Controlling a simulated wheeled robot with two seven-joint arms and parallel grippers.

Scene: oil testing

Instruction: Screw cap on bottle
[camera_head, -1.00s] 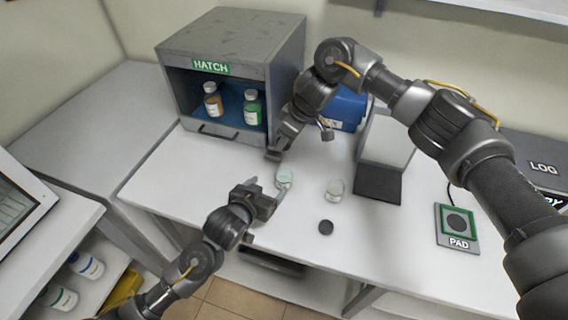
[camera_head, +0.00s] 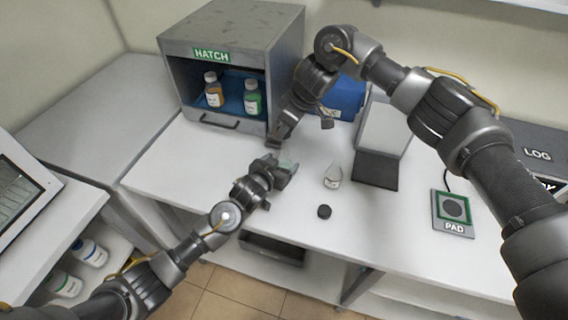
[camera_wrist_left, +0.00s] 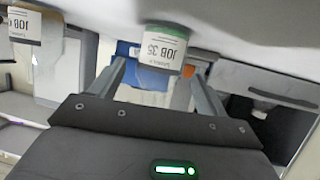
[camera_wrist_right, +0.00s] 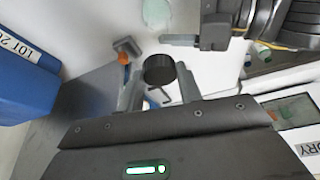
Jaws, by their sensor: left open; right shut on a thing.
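A bottle labelled JOB 35 (camera_wrist_left: 162,50), with green contents, stands ahead of my left gripper's open fingers. Its top (camera_head: 288,163) is partly hidden by my left gripper (camera_head: 282,168) in the head view. I cannot tell whether the fingers touch it. My right gripper (camera_head: 276,141) is behind and slightly left of the bottle, above the table. It is shut on a black cap (camera_wrist_right: 158,70), seen between its fingers in the right wrist view.
A second bottle (camera_head: 333,178) and another black cap (camera_head: 324,211) are on the table to the right. The hatch (camera_head: 212,55) holds two bottles at the back left. A grey stand (camera_head: 376,170) and pad (camera_head: 454,212) are right. The front right table is clear.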

